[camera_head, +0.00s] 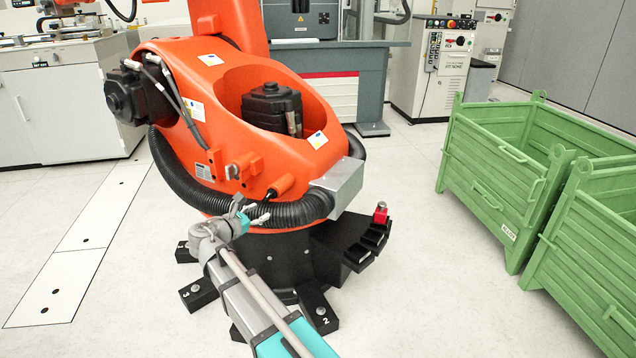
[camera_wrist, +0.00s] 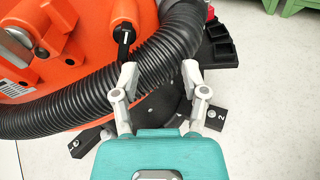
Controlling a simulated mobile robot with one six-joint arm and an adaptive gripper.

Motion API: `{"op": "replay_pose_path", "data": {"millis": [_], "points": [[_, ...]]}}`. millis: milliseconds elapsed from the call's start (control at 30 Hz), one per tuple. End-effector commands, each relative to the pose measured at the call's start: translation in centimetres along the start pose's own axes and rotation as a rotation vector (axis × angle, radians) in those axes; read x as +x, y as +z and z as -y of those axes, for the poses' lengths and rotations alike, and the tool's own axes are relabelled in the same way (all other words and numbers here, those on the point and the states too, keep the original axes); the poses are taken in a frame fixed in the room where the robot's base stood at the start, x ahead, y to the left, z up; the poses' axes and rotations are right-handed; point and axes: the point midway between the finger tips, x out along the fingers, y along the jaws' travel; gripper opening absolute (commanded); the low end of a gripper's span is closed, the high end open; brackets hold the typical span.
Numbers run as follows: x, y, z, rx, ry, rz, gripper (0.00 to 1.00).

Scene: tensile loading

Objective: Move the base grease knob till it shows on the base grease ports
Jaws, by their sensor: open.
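A small black knob (camera_wrist: 124,38) with a white mark sits on the orange robot base (camera_wrist: 88,72), upper left of my gripper in the wrist view. It looks like the base grease knob. In the head view a short black knob (camera_head: 284,184) sticks out of the orange housing above the black hose. I cannot make out port labels around it. My gripper (camera_wrist: 160,70) is open and empty, its fingertips apart in front of the ribbed hose, below and right of the knob. In the head view my gripper (camera_head: 252,211) is beside the hose, lower left of the knob.
The ribbed black hose (camera_head: 294,211) wraps the base below the knob. A grey metal box (camera_head: 344,182) is on the right. Black trays (camera_head: 358,252) and a red piece (camera_head: 380,215) are beside the base. Green crates (camera_head: 500,185) stand right; floor between is clear.

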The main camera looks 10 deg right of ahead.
Motion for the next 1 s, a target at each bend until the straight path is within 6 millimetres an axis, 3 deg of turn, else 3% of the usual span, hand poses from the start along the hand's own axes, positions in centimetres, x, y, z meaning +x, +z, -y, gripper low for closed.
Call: {"op": "replay_pose_path", "data": {"millis": [1000], "points": [[2.0, 6.3, 6.1, 0.367, -0.215, -0.202, 0.57]]}}
